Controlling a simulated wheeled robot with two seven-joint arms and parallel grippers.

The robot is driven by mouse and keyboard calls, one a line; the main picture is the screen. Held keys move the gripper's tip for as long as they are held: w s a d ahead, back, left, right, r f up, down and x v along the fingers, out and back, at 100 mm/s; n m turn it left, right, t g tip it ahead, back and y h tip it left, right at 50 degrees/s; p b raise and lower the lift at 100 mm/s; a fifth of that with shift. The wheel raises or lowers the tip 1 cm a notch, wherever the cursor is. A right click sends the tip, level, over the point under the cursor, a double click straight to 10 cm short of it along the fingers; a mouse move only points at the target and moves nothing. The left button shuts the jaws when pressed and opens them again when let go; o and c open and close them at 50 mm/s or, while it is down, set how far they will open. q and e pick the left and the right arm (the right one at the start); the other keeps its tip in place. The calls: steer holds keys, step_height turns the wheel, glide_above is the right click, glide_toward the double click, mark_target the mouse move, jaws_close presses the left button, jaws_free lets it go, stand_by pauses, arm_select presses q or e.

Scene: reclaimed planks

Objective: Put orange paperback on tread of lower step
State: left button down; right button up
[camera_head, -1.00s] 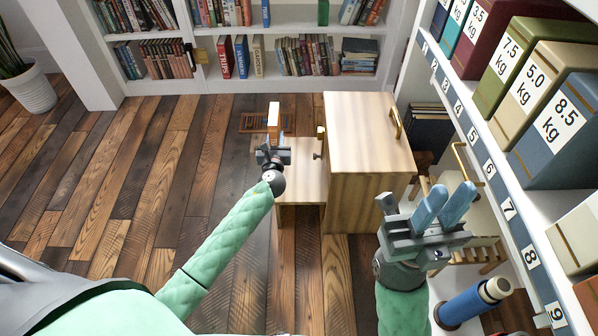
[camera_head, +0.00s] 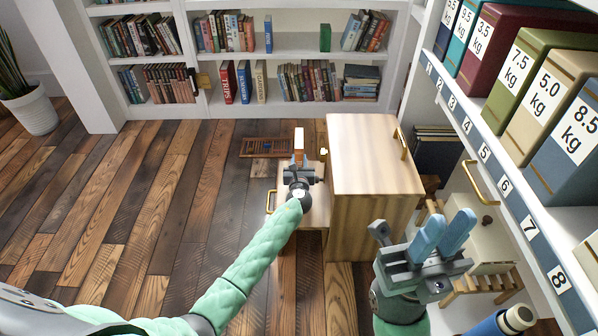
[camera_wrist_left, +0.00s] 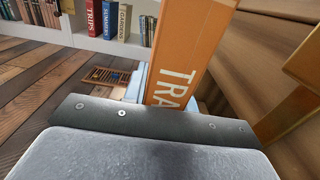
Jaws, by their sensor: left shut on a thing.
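The orange paperback (camera_head: 299,141) is held upright by my left gripper (camera_head: 299,171). In the left wrist view the orange paperback (camera_wrist_left: 190,45) rises from the jaw with white letters on its spine. The wooden step unit has a tall upper block (camera_head: 372,160) and a lower step (camera_head: 319,209) at its left. The lower step's tread is partly covered by my left gripper and arm. The book is over or near the tread's far end; I cannot tell whether it touches. My right gripper (camera_head: 447,232) is open and empty, right of the block.
Brass handles are on the block (camera_head: 402,144) and by the lower step (camera_head: 270,201). An abacus-like frame (camera_head: 268,147) lies on the plank floor behind. A bookcase (camera_head: 290,112) stands at the back, and a shelf of weight-labelled boxes (camera_head: 515,72) at right.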

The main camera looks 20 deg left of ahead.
arm_select(q)
step_height(320, 180, down, 3)
steer(key=shift+f+b, duration=0.1)
steer(key=shift+b, duration=0.9)
steer(key=shift+f, duration=0.4)
steer(key=shift+r, duration=0.1)
steer(key=c, duration=1.1)
jaws_free()
